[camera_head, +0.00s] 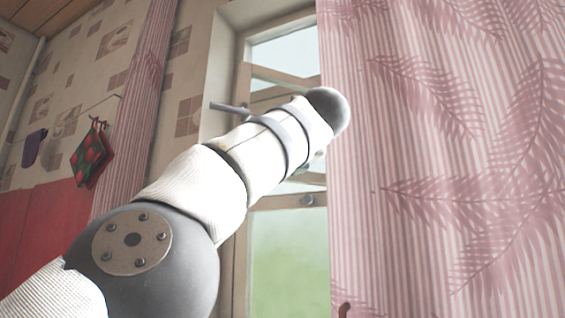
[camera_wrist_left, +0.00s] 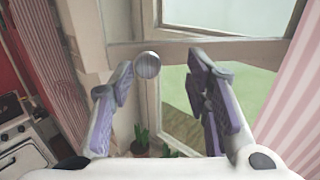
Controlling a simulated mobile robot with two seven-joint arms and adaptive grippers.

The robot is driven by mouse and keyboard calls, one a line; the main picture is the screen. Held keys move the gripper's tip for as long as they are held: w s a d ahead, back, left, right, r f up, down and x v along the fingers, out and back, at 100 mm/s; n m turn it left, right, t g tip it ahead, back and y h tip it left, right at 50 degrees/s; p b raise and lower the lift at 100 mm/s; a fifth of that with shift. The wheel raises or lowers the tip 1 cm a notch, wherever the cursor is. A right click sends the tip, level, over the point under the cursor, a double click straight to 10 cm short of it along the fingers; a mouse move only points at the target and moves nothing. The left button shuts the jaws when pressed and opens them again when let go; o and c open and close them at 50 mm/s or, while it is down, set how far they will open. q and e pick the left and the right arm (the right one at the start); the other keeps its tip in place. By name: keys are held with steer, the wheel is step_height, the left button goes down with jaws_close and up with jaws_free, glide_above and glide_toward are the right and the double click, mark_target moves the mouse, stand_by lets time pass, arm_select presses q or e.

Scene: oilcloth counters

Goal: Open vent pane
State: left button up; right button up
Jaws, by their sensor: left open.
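The window's upper pane (camera_head: 285,50) shows pale glass in a cream frame, partly covered by my left arm and the curtain. Whether this vent pane is shut or ajar I cannot tell. A crossbar (camera_head: 265,202) runs below it and carries a small round knob (camera_head: 307,199). In the left wrist view the crossbar (camera_wrist_left: 245,52) lies ahead of my left gripper (camera_wrist_left: 164,68), which is open and empty. A round grey knob (camera_wrist_left: 147,65) shows between the fingertips, closer to the left one; contact is unclear. My right gripper is not in view.
A pink striped curtain (camera_head: 440,150) hangs close to the right of my arm; another (camera_head: 135,110) hangs left of the window. A red pot holder (camera_head: 91,155) hangs on the left wall. The wrist view shows a white stove (camera_wrist_left: 22,145) and potted plants (camera_wrist_left: 141,138) below.

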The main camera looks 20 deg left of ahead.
arm_select(q)
steer(key=v, duration=1.2)
